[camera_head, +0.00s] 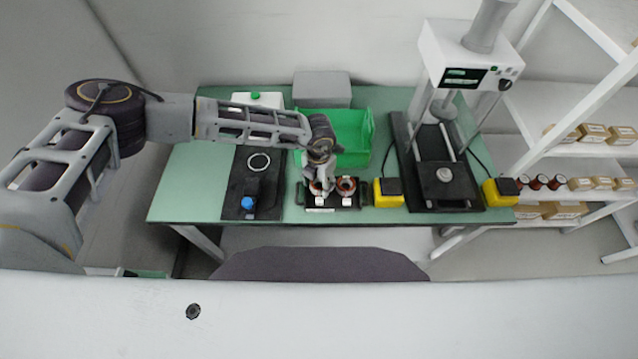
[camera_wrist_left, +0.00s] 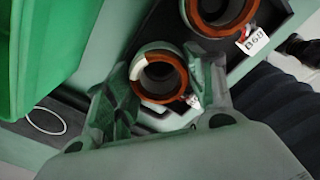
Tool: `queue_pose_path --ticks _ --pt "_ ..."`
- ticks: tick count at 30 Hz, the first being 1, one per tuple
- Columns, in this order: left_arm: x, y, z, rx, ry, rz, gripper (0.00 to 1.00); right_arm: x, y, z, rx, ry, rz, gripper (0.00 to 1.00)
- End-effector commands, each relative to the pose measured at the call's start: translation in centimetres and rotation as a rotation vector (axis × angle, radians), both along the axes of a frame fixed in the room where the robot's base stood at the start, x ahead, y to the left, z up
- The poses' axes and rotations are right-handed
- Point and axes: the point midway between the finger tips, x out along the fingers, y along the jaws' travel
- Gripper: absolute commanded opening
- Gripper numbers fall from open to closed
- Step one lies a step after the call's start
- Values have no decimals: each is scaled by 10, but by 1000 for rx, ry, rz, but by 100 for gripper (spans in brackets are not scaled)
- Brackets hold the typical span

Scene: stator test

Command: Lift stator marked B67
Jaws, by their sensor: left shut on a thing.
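Two copper-wound stators sit side by side in a black tray (camera_head: 334,209) on the green table. My left gripper (camera_head: 319,172) comes down over the left stator (camera_head: 317,188) and is shut on it. The wrist view shows the fingers on either side of this stator (camera_wrist_left: 160,77); its white tag (camera_wrist_left: 193,101) is turned and unreadable. The right stator (camera_head: 346,186) is free, and it also shows at the top of the wrist view (camera_wrist_left: 219,14). Its tag (camera_wrist_left: 252,41) starts with B6; the last character is unclear. I cannot tell whether the held stator is off the tray.
A green bin (camera_head: 362,145) stands behind the tray. A black plate with a white ring (camera_head: 259,162) and a blue-topped part (camera_head: 248,203) lies left. A yellow box (camera_head: 389,199) and a press (camera_head: 444,181) stand right. A chair (camera_head: 318,265) is in front.

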Motion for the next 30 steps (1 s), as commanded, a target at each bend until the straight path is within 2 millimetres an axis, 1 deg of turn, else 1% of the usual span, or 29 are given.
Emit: queue_pose_path --ticks 5,15,18,21,24,30 --pt "1 0 18 -2 -4 0 19 0 -2 -5 -1 0 1 40" --pt "1 0 67 -2 -4 0 19 0 -3 -16 -3 0 1 40" --pt "0 0 78 -1 -2 -1 19 0 -3 -18 -3 0 1 40" --pt "1 0 87 -1 -3 0 19 0 -3 -19 -3 0 1 40" --pt "0 0 92 0 -1 0 19 0 -3 -20 -3 0 1 40" --pt "0 0 94 -1 -1 -1 19 0 -3 -20 -3 0 1 40"
